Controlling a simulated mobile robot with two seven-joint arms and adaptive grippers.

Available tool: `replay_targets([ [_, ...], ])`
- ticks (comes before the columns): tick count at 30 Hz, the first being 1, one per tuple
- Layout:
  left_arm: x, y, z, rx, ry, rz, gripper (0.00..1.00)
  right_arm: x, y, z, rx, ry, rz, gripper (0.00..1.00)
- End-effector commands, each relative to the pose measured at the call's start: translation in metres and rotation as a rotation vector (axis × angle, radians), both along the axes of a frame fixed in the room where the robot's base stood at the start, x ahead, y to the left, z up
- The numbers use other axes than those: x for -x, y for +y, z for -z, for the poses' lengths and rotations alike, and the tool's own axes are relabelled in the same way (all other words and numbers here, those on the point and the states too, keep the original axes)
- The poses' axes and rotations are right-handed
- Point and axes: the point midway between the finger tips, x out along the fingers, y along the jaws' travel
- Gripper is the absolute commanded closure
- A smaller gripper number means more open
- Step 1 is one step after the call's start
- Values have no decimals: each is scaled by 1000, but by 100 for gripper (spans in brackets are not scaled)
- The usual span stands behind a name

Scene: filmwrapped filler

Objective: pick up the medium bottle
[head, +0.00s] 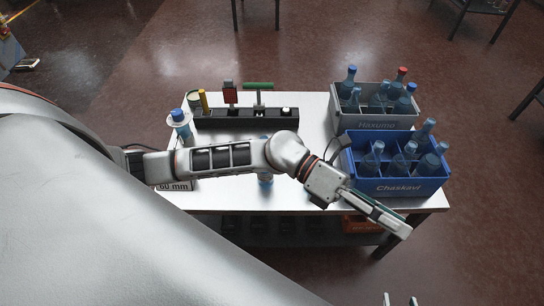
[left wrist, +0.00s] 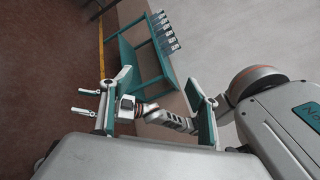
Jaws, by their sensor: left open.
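A blue-capped bottle (head: 180,122) stands at the table's left end. Another blue bottle (head: 265,179) shows partly behind my left forearm. More bottles stand in the grey crate (head: 383,123) and the blue crate (head: 397,188); I cannot tell which bottle is the medium one. My left gripper (head: 392,224) is seen edge-on past the table's front right, below the blue crate and apart from every bottle. In the left wrist view its fingers (left wrist: 158,84) are spread and empty. My right gripper (head: 400,299) shows only fingertips at the bottom edge, apart and empty.
The white table (head: 310,193) holds a black rack (head: 246,117) with a green-handled tool (head: 258,86) at the back. A "60 mm" label (head: 174,186) lies at front left. My left arm crosses above the table front. A teal bench (left wrist: 140,62) shows in the left wrist view.

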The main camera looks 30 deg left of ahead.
Motion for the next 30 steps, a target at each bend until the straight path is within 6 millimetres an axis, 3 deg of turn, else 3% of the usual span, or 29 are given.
replay_targets([
  [5, 0, 49, 59, -340, -358, 241, 40, 0, -2, 6, 4, 2, 1, 60],
  [10, -34, 139, 104, -697, -606, 437, 40, 0, -3, 11, 7, 4, 1, 60],
  [15, -82, 244, 114, -1040, -740, 569, 40, 1, -3, 16, 7, 7, 0, 60],
  [19, -107, 306, 104, -1230, -771, 620, 40, 2, -3, 18, 8, 9, 0, 60],
  [24, -122, 347, 94, -1353, -776, 646, 40, 2, -3, 19, 9, 10, 0, 60],
  [30, -123, 354, 110, -1372, -773, 652, 40, 3, -3, 21, 9, 11, -1, 60],
])
